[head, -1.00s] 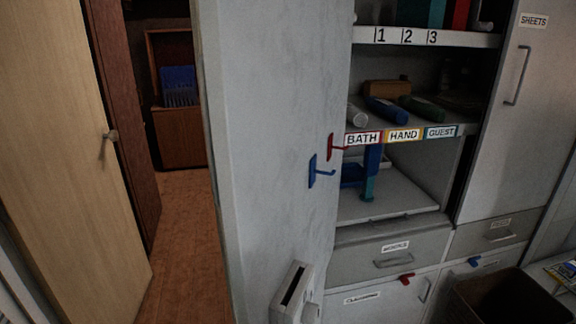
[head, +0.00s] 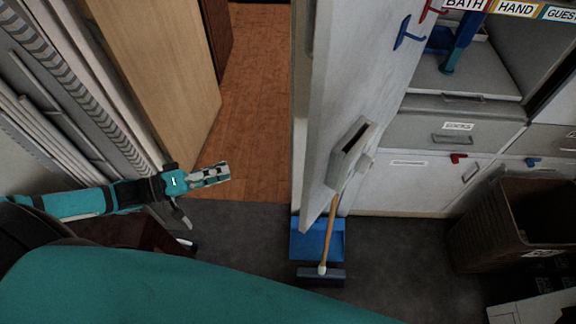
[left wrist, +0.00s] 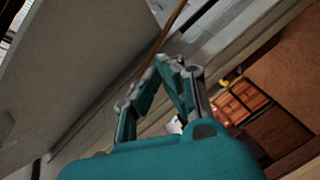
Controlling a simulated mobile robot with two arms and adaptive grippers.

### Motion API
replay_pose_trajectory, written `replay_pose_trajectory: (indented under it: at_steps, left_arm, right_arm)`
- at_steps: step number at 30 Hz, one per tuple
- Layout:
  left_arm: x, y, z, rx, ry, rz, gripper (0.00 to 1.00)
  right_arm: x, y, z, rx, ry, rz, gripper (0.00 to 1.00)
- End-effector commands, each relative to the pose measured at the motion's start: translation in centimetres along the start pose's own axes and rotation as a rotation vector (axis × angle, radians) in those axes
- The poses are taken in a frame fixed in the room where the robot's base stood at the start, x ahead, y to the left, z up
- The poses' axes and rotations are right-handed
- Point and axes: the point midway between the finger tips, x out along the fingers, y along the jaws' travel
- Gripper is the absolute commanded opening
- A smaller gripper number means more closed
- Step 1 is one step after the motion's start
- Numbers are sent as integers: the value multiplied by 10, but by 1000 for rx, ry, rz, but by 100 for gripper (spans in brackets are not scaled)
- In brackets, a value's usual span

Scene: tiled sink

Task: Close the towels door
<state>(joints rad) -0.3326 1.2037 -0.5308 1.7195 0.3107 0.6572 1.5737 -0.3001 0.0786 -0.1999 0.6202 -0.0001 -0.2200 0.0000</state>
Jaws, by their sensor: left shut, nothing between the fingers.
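The open grey door (head: 345,90) of the shelf cabinet stands swung out towards me, with blue and red hooks and a pale holder on its inner face. The shelves with BATH, HAND and GUEST labels (head: 515,8) show to its right. My left gripper (head: 224,172) is shut and empty, left of the door and apart from it. My right gripper is not in view.
A broom (head: 322,272) and a blue dustpan (head: 305,240) are at the door's lower end. A brown bin (head: 510,225) stands at the right. A wooden door (head: 155,70) stands open at the left. Wooden floor (head: 255,90) lies clear between the doors.

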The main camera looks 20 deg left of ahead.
Motion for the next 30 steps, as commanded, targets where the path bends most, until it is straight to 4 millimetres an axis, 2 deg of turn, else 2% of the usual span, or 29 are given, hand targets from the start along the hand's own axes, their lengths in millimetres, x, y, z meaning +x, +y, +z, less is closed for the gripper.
replay_pose_trajectory:
  at_steps: [1, 3, 6, 7, 9, 14, 27, 30]
  left_arm:
    - [-4, 42, 3, -86, -67, 66, 0]
    - [-8, 83, 10, -208, -140, 137, 0]
    - [-15, 121, 18, -338, -218, 196, 0]
    - [-16, 129, 20, -365, -234, 206, 0]
    - [-17, 140, 22, -407, -258, 222, 0]
    - [-6, 148, 26, -427, -266, 233, 0]
    - [78, 175, 41, -419, -262, 235, 0]
    - [84, 182, 56, -425, -265, 230, 0]
  right_arm:
    - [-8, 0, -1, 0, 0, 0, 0]
    - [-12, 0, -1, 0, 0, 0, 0]
    - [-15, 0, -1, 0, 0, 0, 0]
    - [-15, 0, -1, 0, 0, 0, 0]
    - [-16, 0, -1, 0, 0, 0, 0]
    - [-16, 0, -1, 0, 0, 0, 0]
    - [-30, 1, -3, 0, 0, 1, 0]
    - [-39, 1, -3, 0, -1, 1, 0]
